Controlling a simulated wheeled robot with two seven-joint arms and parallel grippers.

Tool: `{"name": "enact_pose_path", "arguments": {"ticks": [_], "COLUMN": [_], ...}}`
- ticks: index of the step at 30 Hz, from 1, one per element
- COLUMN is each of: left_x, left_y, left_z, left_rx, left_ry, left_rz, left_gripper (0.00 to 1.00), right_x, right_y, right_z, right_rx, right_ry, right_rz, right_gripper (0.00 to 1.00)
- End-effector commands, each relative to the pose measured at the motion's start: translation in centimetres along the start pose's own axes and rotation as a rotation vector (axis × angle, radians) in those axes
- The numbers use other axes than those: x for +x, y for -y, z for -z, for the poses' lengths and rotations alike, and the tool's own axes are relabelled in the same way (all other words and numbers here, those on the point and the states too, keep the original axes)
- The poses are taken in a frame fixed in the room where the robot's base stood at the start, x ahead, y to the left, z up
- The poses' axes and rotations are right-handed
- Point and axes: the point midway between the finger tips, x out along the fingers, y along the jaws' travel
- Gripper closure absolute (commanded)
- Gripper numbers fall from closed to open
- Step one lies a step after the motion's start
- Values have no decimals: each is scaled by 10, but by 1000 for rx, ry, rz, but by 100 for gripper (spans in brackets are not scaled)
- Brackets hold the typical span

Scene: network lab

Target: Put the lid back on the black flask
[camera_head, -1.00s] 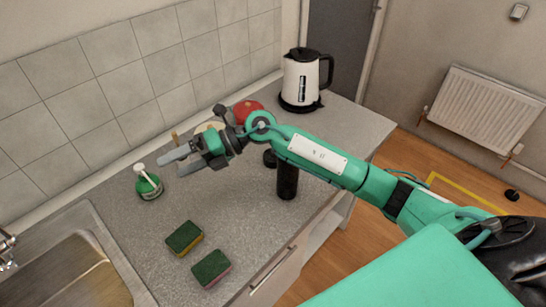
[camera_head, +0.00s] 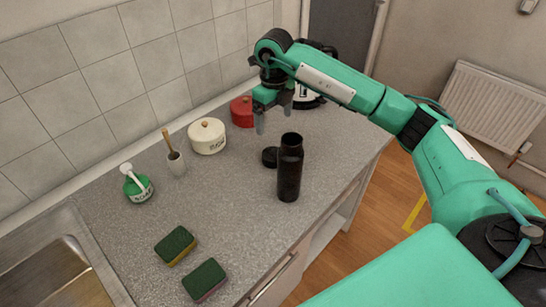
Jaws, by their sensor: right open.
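The black flask (camera_head: 289,172) stands upright and open-topped on the grey counter, near its front edge. Its black lid (camera_head: 270,157) lies on the counter just behind and left of the flask, partly hidden by it. My right gripper (camera_head: 273,119) points down, open and empty, above the counter behind the lid and flask. It is apart from both. My left gripper is not in view.
A red pot (camera_head: 242,112), a cream sugar pot (camera_head: 207,137), a cup with a wooden-handled brush (camera_head: 176,163) and a green bottle (camera_head: 138,187) line the wall. The kettle (camera_head: 308,97) is partly behind my arm. Two sponges (camera_head: 175,246) lie front left, beside the sink (camera_head: 45,274).

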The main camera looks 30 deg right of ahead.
Motion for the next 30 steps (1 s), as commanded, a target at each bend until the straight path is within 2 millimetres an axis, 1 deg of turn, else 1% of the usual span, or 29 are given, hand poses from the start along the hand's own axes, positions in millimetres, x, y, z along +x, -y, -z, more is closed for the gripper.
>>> {"name": "enact_pose_path", "arguments": {"ticks": [8, 11, 14, 21, 24, 27, 30], "left_x": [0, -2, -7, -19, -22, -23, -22], "left_y": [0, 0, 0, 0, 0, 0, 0], "left_z": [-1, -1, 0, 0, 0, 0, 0], "left_rx": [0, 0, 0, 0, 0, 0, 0], "left_ry": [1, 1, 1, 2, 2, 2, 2], "left_rz": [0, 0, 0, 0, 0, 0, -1], "left_gripper": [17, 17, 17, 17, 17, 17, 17], "right_x": [0, 4, 17, 64, 77, 84, 86], "right_y": [0, 0, 0, 0, -1, 0, 0], "right_z": [0, 1, 1, 1, 1, 1, 0], "right_rx": [1, 1, 1, 1, 1, 1, 1], "right_ry": [-2, -4, -6, -6, -4, -2, -1], "right_rz": [2, 0, -1, -1, -1, 0, 0], "right_gripper": [12, 12, 12, 12, 12, 12, 12]}}
